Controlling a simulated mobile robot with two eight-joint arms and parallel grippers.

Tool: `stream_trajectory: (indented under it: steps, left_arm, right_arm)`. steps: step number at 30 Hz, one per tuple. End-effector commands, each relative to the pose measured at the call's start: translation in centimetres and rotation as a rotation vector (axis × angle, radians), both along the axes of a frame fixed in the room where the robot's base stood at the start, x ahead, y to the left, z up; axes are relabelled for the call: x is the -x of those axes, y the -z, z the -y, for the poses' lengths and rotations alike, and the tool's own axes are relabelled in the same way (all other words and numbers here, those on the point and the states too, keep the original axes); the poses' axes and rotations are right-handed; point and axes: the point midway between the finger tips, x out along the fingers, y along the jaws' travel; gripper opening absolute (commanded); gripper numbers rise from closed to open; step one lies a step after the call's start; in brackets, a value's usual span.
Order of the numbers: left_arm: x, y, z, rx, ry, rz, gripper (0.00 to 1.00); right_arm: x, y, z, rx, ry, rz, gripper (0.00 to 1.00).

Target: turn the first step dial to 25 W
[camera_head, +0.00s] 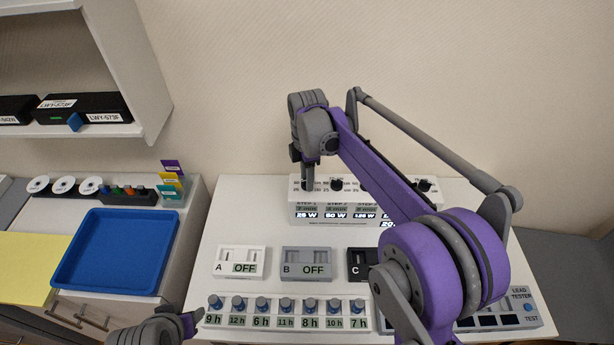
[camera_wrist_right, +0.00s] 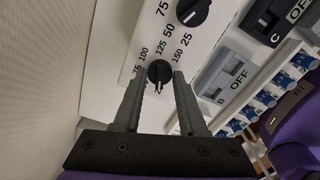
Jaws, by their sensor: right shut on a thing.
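The white step panel (camera_head: 300,213) stands at the back of the white table, with black dials along its top. The first step's display reads 25 W, the second 50 W and the third 125 W. My right gripper (camera_head: 308,182) points down onto the first step dial at the panel's left end. In the right wrist view its fingers (camera_wrist_right: 160,88) are shut on the black first step dial (camera_wrist_right: 159,71). The label beside the dial's pointer is partly hidden. The second dial (camera_wrist_right: 193,11) is clear of the fingers. My left gripper (camera_head: 188,322) shows at the bottom edge, away from the panel.
Switch boxes A (camera_head: 240,261), B (camera_head: 307,263) and C (camera_head: 361,263) lie in front of the panel; A and B read OFF. A row of blue-knobbed timers (camera_head: 285,312) is nearer. A blue tray (camera_head: 117,250) is at the left. My right arm hides the panel's right part.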

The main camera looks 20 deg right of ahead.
Motion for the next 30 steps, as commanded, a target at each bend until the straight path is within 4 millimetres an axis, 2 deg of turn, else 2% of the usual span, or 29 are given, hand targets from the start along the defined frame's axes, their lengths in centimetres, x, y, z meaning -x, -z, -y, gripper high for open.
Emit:
stream_trajectory:
  steps: [20, 21, 26, 30]
  left_arm:
    - [0.0, 0.0, 0.0, 0.0, 0.0, 0.0, 0.5]
    - [0.0, 0.0, 0.0, 0.0, 0.0, 0.0, 0.5]
    - [0.0, 0.0, 0.0, 0.0, 0.0, 0.0, 0.5]
    - [0.0, 0.01, 0.0, 0.0, 0.0, 0.0, 0.5]
  right_arm:
    - [-0.06, -0.09, 0.03, 0.001, -0.065, 0.002, 0.0]
    - [-0.06, -0.09, 0.03, 0.001, -0.065, 0.002, 0.44]
    - [-0.04, -0.06, 0.02, 0.001, -0.064, 0.001, 0.71]
    - [-0.02, -0.04, 0.01, 0.0, -0.064, 0.001, 0.71]
